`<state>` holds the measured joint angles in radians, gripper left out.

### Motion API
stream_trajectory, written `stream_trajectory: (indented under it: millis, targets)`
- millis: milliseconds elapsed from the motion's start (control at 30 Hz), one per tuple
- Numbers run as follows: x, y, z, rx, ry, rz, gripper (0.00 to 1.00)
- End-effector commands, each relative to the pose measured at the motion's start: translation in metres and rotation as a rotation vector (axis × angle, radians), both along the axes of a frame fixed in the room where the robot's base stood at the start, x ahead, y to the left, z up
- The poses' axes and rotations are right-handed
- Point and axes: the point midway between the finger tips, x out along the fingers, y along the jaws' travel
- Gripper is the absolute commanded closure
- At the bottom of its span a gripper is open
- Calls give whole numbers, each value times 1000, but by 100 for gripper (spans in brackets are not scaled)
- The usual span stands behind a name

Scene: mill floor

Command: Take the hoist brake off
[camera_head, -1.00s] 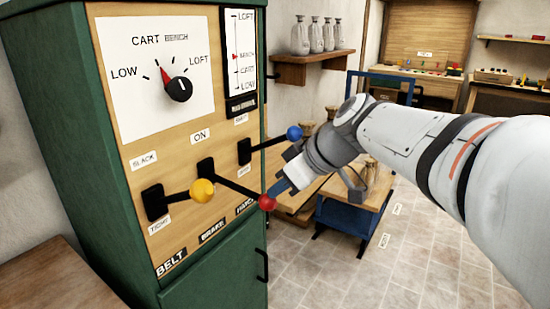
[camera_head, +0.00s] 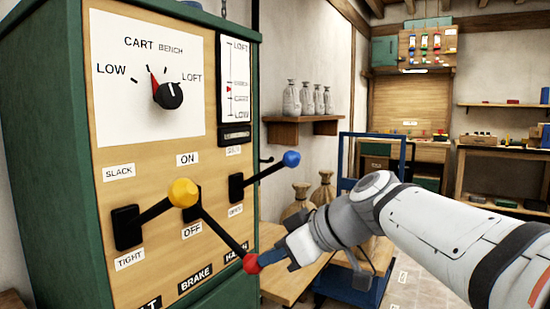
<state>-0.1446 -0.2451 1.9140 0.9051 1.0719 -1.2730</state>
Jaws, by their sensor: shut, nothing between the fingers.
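The brake lever is the middle one on the panel, above the BRAKE label (camera_head: 195,278), with an ON label (camera_head: 187,159) above and an OFF label (camera_head: 192,230) below. Its black arm slopes down to the right and ends in a red knob (camera_head: 251,263). The OFF label lies left of the lever arm. The lever's pivot is partly hidden behind the yellow knob.
A yellow-knobbed lever (camera_head: 183,192) stands close left and a blue-knobbed lever (camera_head: 291,159) to the upper right; both point up-right. A dial (camera_head: 168,95) sits above. Behind my arm are a blue cart (camera_head: 344,285), sacks (camera_head: 324,188) and a shelf (camera_head: 300,127).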

Motion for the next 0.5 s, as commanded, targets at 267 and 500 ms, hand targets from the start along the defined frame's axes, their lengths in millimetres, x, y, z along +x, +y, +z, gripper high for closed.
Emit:
stream_trajectory:
  millis: [267,500]
  targets:
    - [1,3,-8,-1,2,2,100]
    - [0,4,-10,-4,6,4,100]
